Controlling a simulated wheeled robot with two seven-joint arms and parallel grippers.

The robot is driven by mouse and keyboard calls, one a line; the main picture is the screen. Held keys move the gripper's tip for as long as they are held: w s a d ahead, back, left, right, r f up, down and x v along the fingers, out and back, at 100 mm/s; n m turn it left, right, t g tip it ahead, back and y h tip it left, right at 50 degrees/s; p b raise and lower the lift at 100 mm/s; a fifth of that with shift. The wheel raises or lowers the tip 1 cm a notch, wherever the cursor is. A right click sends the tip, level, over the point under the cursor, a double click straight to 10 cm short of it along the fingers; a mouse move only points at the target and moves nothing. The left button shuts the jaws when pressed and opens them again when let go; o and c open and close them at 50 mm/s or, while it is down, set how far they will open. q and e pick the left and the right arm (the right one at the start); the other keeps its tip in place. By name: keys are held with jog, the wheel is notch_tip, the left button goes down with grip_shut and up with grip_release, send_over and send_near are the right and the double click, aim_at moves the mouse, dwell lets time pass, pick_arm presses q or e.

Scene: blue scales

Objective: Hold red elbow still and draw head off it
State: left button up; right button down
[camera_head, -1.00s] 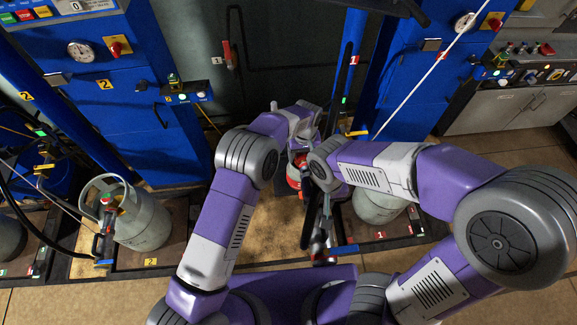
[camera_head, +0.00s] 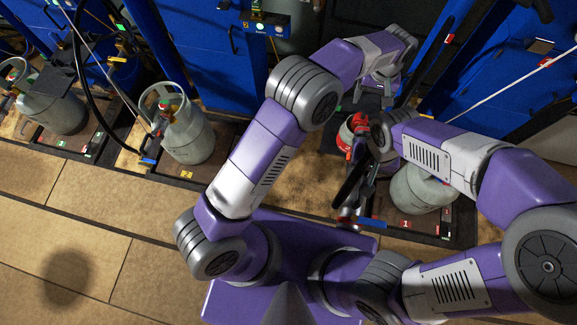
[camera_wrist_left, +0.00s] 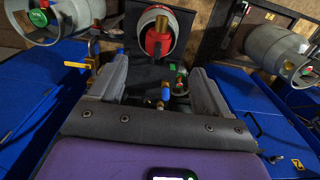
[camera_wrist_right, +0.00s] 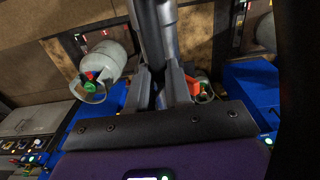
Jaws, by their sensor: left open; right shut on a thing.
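A red fitting (camera_head: 358,124) shows beside my right wrist in the head view, partly hidden. I cannot tell which part is the elbow. A red part also shows in the right wrist view (camera_wrist_right: 193,86). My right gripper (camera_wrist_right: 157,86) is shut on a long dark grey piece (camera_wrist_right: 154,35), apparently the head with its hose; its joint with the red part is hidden. My left gripper (camera_wrist_left: 160,88) is open and empty, behind the red fitting. Beyond its fingers are a blue-and-brass fitting (camera_wrist_left: 163,98) and a cylinder top with a red collar (camera_wrist_left: 157,42).
A grey cylinder (camera_head: 424,190) stands right of my right wrist, and another (camera_head: 188,135) stands at left. Blue cabinets (camera_head: 210,50) line the back. A blue handle (camera_head: 371,223) lies near the platform's front edge.

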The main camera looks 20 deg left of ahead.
pick_arm(q)
jog(key=s+a+f+n+g+h, duration=0.1)
jog(key=s+a+f, duration=0.2)
jog(key=a+f, duration=0.4)
jog(key=s+a+f+h, duration=0.1)
jog(key=s+a+f, duration=0.1)
jog(key=a+f, duration=0.45)
jog(key=s+a+f+h, duration=0.1)
jog(key=s+f, duration=0.3)
jog(key=s, duration=0.4)
jog(key=s+a+f+n+t+h, duration=0.1)
jog(key=s+a+f, duration=0.3)
jog(key=s, duration=0.5)
jog(key=shift+f, duration=0.55)
